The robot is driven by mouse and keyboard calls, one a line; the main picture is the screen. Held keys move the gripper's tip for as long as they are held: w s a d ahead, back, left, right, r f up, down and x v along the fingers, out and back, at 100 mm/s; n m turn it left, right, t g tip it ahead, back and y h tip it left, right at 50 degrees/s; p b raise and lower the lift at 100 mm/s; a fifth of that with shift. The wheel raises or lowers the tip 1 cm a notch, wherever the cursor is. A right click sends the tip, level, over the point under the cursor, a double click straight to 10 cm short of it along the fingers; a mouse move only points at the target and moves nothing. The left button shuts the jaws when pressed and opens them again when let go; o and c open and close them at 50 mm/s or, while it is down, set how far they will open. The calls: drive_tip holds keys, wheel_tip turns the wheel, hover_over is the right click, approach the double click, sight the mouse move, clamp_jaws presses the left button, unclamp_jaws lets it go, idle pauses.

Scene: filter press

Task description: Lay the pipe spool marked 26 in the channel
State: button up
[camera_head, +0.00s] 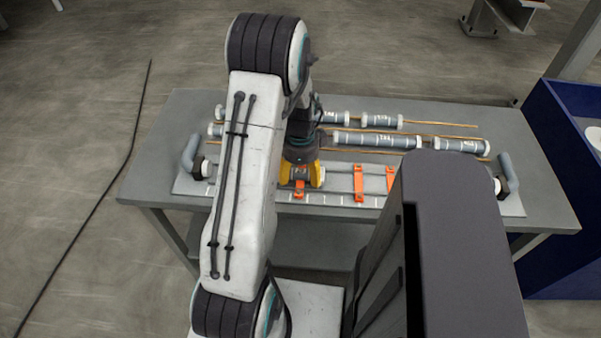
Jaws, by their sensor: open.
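Several grey pipe spools with white end flanges lie on thin copper-coloured rods at the back of the table: one at back right (382,121), one long one in the middle (375,140), one at front right (461,146). Their marks are too small to read, so I cannot tell which is 26. The channel is on a pale grey board (437,193) at the table's front, with orange brackets (359,183) and white tick marks. My gripper (301,178), with yellow fingers, is open and points down over the board's left-middle part. No spool shows between the fingers; their tips are partly unclear.
A grey elbow pipe (190,154) stands at the board's left end and another (507,171) at its right end. The grey table (153,165) has bare top at its left edge. A blue bin (555,185) stands close on the right.

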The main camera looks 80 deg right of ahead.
wheel_tip(320, 180, up, 12)
idle(0.7)
idle(0.8)
